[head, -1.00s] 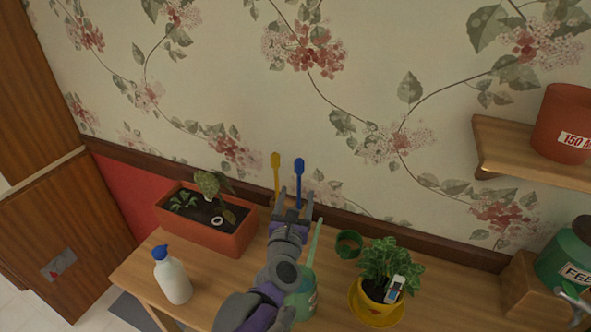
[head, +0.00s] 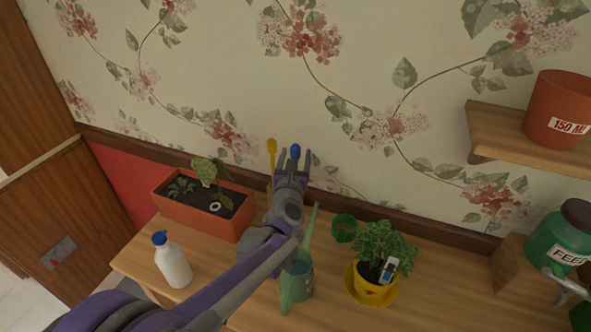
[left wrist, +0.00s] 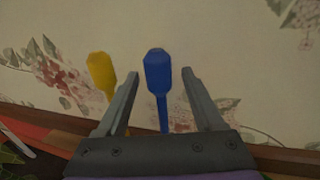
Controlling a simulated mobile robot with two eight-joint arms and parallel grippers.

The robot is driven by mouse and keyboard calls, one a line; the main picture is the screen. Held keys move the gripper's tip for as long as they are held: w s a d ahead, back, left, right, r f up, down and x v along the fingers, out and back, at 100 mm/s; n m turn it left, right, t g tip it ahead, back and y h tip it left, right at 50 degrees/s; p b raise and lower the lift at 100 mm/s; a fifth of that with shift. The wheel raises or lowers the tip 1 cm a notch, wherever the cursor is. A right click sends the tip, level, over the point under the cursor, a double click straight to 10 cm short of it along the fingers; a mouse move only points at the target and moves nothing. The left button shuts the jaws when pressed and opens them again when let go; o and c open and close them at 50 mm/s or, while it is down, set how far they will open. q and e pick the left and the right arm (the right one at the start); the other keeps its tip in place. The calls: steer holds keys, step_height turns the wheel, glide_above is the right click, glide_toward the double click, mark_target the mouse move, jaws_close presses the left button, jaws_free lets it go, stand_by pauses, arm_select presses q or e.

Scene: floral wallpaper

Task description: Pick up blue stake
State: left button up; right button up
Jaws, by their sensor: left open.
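The blue stake (head: 295,151) stands upright near the wall at the back of the table, its rounded top showing just beyond my left gripper (head: 293,160). In the left wrist view the blue stake (left wrist: 158,80) rises between the two open fingers of my left gripper (left wrist: 161,88), with a gap on each side. Its lower part is hidden behind the gripper. A yellow stake (head: 271,148) stands just left of it; it also shows in the left wrist view (left wrist: 101,72), outside the left finger. My right gripper is not in view.
A terracotta planter (head: 203,214) with plants stands left, a white bottle (head: 174,266) in front of it. A green watering can (head: 299,281) stands under my arm. A shelf (head: 497,150) juts from the wall.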

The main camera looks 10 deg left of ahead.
arm_select(q)
steer(key=shift+s, duration=0.1)
steer(key=shift+c, duration=0.9)
jaws_close()
steer(key=shift+r, duration=0.15)
